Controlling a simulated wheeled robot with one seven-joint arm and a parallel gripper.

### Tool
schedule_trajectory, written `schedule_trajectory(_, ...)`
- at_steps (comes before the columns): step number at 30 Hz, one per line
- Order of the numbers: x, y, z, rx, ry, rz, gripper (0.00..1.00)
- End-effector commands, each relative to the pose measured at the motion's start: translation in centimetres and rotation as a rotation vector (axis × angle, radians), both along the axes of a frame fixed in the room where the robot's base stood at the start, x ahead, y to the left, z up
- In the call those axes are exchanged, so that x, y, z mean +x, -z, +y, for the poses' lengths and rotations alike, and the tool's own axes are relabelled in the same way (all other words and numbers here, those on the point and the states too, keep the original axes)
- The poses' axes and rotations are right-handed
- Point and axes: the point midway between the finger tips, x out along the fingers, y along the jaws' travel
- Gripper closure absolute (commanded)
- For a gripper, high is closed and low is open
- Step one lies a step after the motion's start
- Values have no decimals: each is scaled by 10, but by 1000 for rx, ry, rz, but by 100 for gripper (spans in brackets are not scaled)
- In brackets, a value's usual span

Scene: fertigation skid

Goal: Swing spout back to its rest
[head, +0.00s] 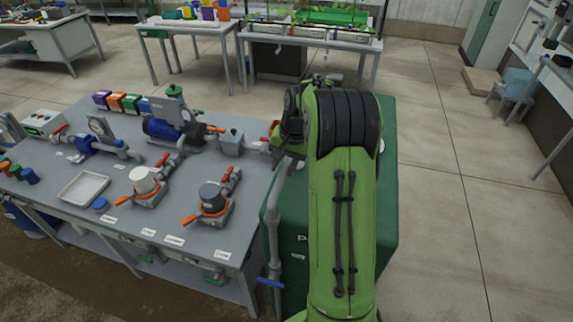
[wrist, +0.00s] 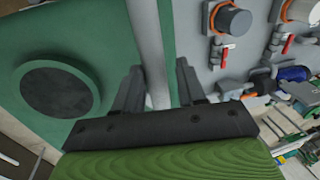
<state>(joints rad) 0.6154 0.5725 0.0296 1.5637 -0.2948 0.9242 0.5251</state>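In the wrist view, my gripper (wrist: 158,78) has its two dark fingers apart, with nothing seen clamped between them. A pale grey pipe-like bar (wrist: 149,40) passes behind the gap between the fingers; whether it lies between them or beyond them I cannot tell. In the head view, a grey pipe (head: 274,210), which may be the spout, runs along the left edge of the green tank (head: 386,185). The pipe's upper end is close to my folded arm. My gripper's fingers are hidden by my arm in the head view.
A grey bench (head: 120,205) left of the tank holds a white-capped filter (head: 143,181), a dark-capped filter (head: 212,196), red valves and a blue pump (head: 163,130). A blue handle (head: 270,283) sits low on the pipe. The floor (head: 450,200) right of the tank is clear.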

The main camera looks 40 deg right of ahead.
Motion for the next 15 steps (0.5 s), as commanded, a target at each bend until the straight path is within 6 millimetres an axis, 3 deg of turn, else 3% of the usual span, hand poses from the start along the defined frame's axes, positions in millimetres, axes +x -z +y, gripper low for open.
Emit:
schedule_trajectory(11, -2, -2, -2, -1, 9, 3, 49)
schedule_trajectory(15, -5, -26, -6, -3, 12, 0, 49)
